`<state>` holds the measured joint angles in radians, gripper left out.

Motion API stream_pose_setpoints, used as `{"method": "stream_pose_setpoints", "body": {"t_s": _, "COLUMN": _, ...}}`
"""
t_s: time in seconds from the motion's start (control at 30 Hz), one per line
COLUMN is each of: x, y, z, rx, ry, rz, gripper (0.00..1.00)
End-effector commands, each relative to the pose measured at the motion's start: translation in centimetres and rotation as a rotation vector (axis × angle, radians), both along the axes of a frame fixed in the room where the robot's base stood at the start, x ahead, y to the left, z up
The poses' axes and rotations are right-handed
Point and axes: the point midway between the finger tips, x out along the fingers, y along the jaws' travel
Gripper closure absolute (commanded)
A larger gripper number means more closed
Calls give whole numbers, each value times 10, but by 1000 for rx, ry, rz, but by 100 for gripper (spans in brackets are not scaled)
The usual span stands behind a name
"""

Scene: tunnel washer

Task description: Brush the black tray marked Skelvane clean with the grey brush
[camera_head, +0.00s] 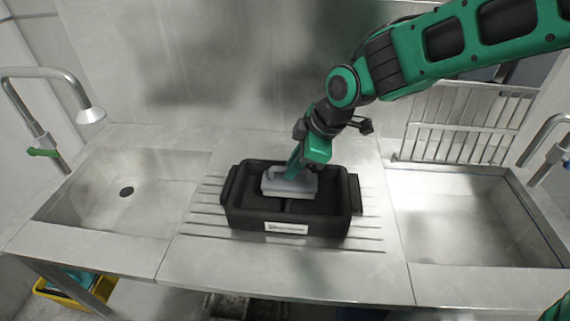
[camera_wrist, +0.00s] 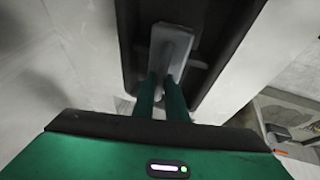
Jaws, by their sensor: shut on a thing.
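The black tray (camera_head: 340,222) stands on the ribbed drainboard between two sinks. A white label (camera_head: 286,227) is on its front wall; its print is too small to read. The grey brush (camera_head: 289,184) is inside the tray, over its back middle part. My gripper (camera_head: 293,172) reaches down from the upper right and is shut on the brush. In the wrist view, my two green fingers (camera_wrist: 162,94) close on the grey brush (camera_wrist: 172,42), with the dark tray (camera_wrist: 128,40) around it. I cannot tell whether the bristles touch the tray floor, as the brush body hides them.
An empty sink (camera_head: 150,190) with a tap (camera_head: 40,110) is at the left. Another sink (camera_head: 470,225) is at the right, with a wire rack (camera_head: 465,122) behind it. A yellow crate (camera_head: 75,295) is below at the left. Drainboard beside the tray is clear.

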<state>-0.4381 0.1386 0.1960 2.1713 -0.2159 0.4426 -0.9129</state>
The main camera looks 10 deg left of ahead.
Motion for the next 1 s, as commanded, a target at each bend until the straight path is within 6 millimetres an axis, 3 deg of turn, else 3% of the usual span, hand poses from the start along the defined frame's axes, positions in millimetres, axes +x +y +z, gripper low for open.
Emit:
{"method": "stream_pose_setpoints", "body": {"t_s": 0.63, "x": 2, "y": -41, "z": 2, "rx": -1, "ry": 1, "rz": -2, "gripper": 100}}
{"method": "stream_pose_setpoints", "body": {"t_s": 1.0, "x": 1, "y": -22, "z": 2, "rx": 1, "ry": -2, "rz": 5, "gripper": 100}}
